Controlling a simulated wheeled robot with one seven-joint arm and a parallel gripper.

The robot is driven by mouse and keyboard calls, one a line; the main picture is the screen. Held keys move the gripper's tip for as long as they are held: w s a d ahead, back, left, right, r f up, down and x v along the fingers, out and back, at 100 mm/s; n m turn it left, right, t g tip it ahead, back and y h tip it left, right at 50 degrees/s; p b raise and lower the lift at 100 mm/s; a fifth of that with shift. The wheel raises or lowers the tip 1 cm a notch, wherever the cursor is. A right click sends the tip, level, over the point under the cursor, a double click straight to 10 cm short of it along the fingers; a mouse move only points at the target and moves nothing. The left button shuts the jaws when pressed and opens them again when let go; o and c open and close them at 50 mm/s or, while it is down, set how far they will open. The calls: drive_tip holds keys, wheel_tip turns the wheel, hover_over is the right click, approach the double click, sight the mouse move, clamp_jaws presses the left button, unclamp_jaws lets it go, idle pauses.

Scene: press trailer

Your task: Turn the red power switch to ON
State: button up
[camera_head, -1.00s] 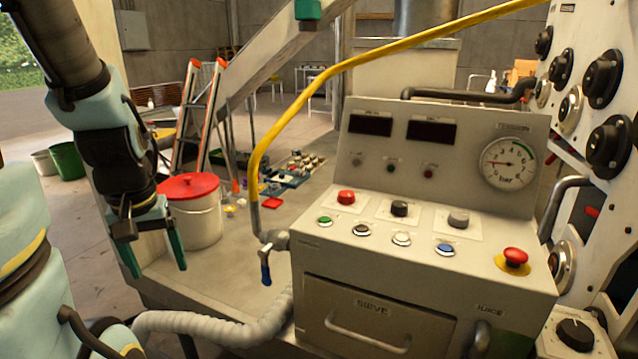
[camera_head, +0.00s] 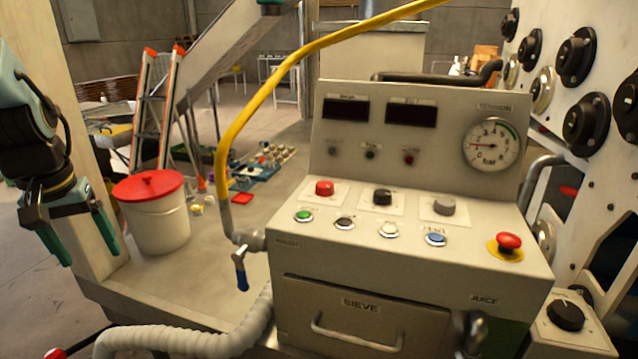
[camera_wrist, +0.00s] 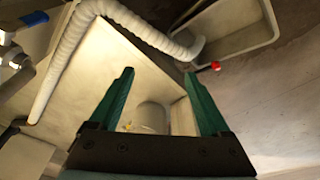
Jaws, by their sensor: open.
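The red switch (camera_head: 324,188) sits on a pale square plate at the left of the upper row on the sloped control panel (camera_head: 370,262). Its marks are too small to read, so I cannot tell its position. My gripper (camera_head: 91,258) hangs at the left of the head view, well left of the panel and touching nothing there. Its two green fingers are apart and empty, pointing down. In the wrist view the open fingers (camera_wrist: 159,73) frame a pale surface; the red switch is not seen there.
A red emergency stop (camera_head: 509,242) is at the right. A yellow hose (camera_head: 250,110) and blue-handled valve (camera_head: 241,274) stand between gripper and panel. A red-lidded bucket (camera_head: 158,225) is near the gripper.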

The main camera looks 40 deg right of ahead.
drive_tip(key=w+d+r+m+b, duration=0.2)
drive_tip(key=w+d+m, duration=0.1)
drive_tip(key=d, duration=0.6)
drive_tip(key=m+g+h+b, duration=0.1)
drive_tip(key=m+h+b, duration=0.35)
drive_tip(key=m, duration=0.55)
approach(325, 184)
drive_tip(key=shift+y, duration=0.35)
drive_tip(key=x, duration=0.4)
drive_tip(key=p+x, duration=0.1)
drive_tip(key=x, duration=0.3)
drive_tip(key=shift+d+f, duration=0.15)
drive_tip(key=shift+d, duration=0.2)
drive_tip(key=shift+c, duration=0.2)
clamp_jaws()
